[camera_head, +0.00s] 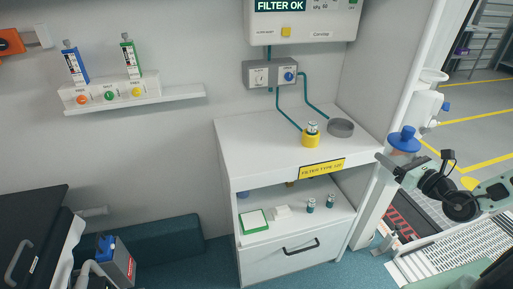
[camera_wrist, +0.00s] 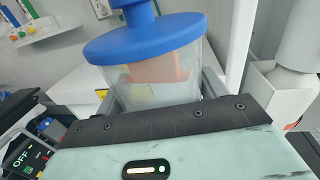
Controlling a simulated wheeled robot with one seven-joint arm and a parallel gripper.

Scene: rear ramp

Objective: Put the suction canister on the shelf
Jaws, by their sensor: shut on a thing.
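The suction canister is a clear tub with a blue lid (camera_head: 404,137), held upright off the right side of the white cabinet in the head view. In the wrist view the canister (camera_wrist: 155,80) fills the upper middle, its contents pale and orange-tinted. My gripper (camera_head: 397,160) is shut on the canister's body, below the lid. The cabinet's open shelf (camera_head: 270,231) lies under the counter, left of my gripper and lower. It bears a green-edged box (camera_head: 254,221), a white item (camera_head: 282,212) and two small vials (camera_head: 311,205). A narrow wall shelf (camera_head: 180,97) is farther left.
The countertop (camera_head: 250,135) holds a yellow-based jar (camera_head: 311,135) and a grey round dish (camera_head: 340,127), with teal hoses above. A yellow label (camera_head: 321,169) hangs on its front edge. A drawer (camera_head: 290,258) is below. The wall shelf bears flowmeters (camera_head: 130,57). Counter's left part is clear.

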